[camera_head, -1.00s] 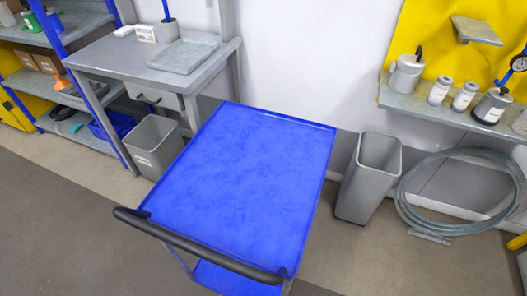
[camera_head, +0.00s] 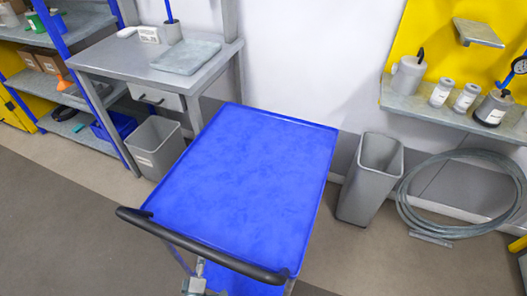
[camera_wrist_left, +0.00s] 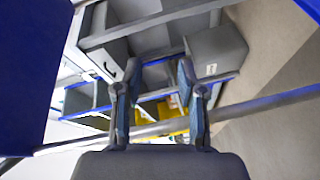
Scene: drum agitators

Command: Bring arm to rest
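My left gripper (camera_wrist_left: 157,85) shows in the left wrist view with its two fingers apart and nothing between them. In the head view, a small grey part of my arm (camera_head: 195,282) shows at the bottom, below the black handle of the blue cart (camera_head: 245,180). Whether it is the gripper itself is hard to tell. A grey bar (camera_wrist_left: 265,106) crosses behind the fingers in the wrist view; I cannot tell if they touch it. My right gripper is in neither view.
The cart top is bare. A grey table with a tray (camera_head: 185,57) stands behind it at left. Grey bins stand to the left (camera_head: 155,147) and right (camera_head: 370,180) of the cart. A hose coil (camera_head: 460,195) lies further right, below a shelf with jars. Open floor is at lower left.

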